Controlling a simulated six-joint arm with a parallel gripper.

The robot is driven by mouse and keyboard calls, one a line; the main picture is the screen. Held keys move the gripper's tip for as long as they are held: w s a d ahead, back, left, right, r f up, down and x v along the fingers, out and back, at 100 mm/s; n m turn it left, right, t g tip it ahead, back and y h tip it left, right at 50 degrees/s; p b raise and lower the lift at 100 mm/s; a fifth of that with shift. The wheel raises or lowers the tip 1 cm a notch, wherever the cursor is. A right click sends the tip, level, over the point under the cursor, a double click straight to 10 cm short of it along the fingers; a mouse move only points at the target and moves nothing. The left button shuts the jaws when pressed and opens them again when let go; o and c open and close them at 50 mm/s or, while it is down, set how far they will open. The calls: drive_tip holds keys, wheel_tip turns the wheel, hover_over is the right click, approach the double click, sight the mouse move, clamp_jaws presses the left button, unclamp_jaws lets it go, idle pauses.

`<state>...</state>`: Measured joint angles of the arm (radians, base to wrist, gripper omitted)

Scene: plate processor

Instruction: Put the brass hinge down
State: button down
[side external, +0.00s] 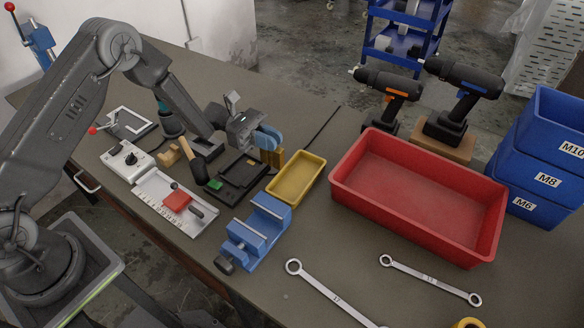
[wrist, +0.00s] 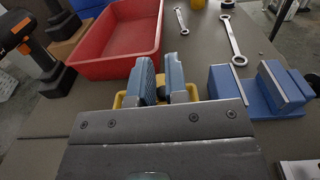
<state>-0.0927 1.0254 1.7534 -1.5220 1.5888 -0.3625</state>
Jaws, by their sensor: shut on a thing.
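My gripper (side external: 267,139) has blue fingers and is shut on the brass hinge (side external: 272,157), a golden plate that hangs below the fingertips in the side view. The hinge appears upright, just behind and left of the yellow tray (side external: 313,174). I cannot tell whether its lower edge touches anything. In the wrist view, the blue fingers (wrist: 160,82) stand over the tray, whose yellow rim (wrist: 118,100) shows beside them. The tray looks empty in the side view.
A large red bin (side external: 420,195) stands right of the yellow tray. A blue vise (side external: 258,232) is in front, and a dark fixture (side external: 238,178) is at left. Two drills (side external: 390,85) stand behind. Wrenches (side external: 330,293) lie at the front right.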

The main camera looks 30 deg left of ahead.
drive_tip(key=shift+w+d+f, duration=0.15)
drive_tip(key=shift+d+f, duration=0.7)
drive_tip(key=shift+f, duration=0.35)
drive_tip(key=shift+w+d+f, duration=0.15)
drive_tip(key=shift+d+f, duration=0.7)
drive_tip(key=shift+f, duration=0.3)
drive_tip(key=shift+w+d+f, duration=0.15)
drive_tip(key=shift+d+f, duration=0.7)
drive_tip(key=shift+f, duration=0.35)
drive_tip(key=c, duration=1.1)
unclamp_jaws()
drive_tip(key=shift+f, duration=0.1)
